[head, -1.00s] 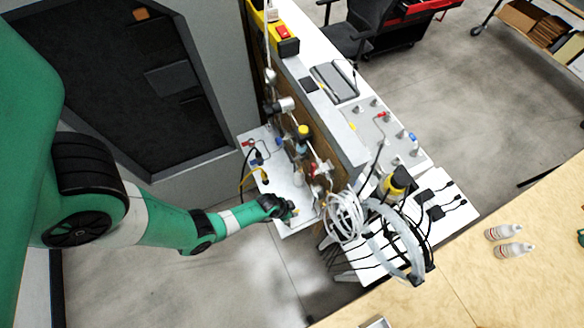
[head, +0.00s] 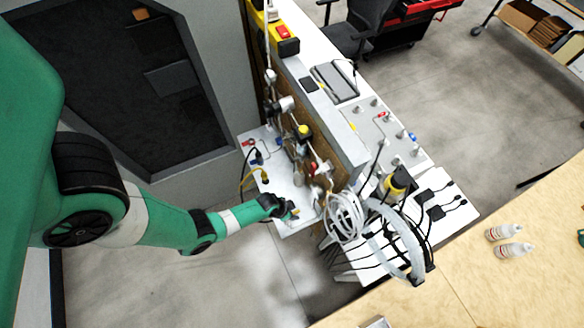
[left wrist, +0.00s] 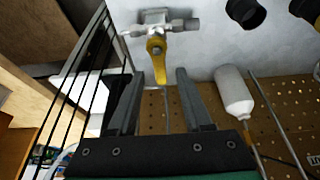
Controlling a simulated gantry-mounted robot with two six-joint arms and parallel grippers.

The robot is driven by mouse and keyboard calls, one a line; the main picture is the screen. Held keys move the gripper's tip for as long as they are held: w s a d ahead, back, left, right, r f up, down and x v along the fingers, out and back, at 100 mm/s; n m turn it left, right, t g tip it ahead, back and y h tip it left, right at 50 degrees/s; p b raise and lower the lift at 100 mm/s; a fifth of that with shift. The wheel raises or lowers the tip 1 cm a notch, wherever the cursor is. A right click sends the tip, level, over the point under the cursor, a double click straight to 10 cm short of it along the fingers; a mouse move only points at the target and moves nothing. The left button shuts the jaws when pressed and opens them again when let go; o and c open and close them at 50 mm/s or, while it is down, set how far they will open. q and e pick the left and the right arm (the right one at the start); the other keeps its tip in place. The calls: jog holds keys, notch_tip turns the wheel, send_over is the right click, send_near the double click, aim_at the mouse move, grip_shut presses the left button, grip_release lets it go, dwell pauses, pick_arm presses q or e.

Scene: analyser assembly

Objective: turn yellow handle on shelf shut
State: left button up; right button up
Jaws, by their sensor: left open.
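The yellow handle (left wrist: 156,62) shows in the left wrist view, on a metal valve (left wrist: 155,22) mounted on a white shelf surface. It hangs down from the valve toward the space between my fingers. My left gripper (left wrist: 157,85) is open, with one dark finger on each side of the handle's lower end and no visible contact. In the head view my left gripper (head: 290,211) is at the near end of the white shelf (head: 283,180). The handle is too small and hidden to make out there. My right gripper is in neither view.
Brown pegboard (left wrist: 200,115) and a white bottle (left wrist: 233,92) are close to the right finger. Dark rods (left wrist: 75,75) run along the left. In the head view, coiled white tubing (head: 345,218) and black cables lie right of the gripper.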

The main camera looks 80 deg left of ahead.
pick_arm(q)
jog(key=p+v, duration=0.4)
jog(key=v, duration=0.7)
jog(key=shift+r+p, duration=0.3)
jog(key=shift+p, duration=0.05)
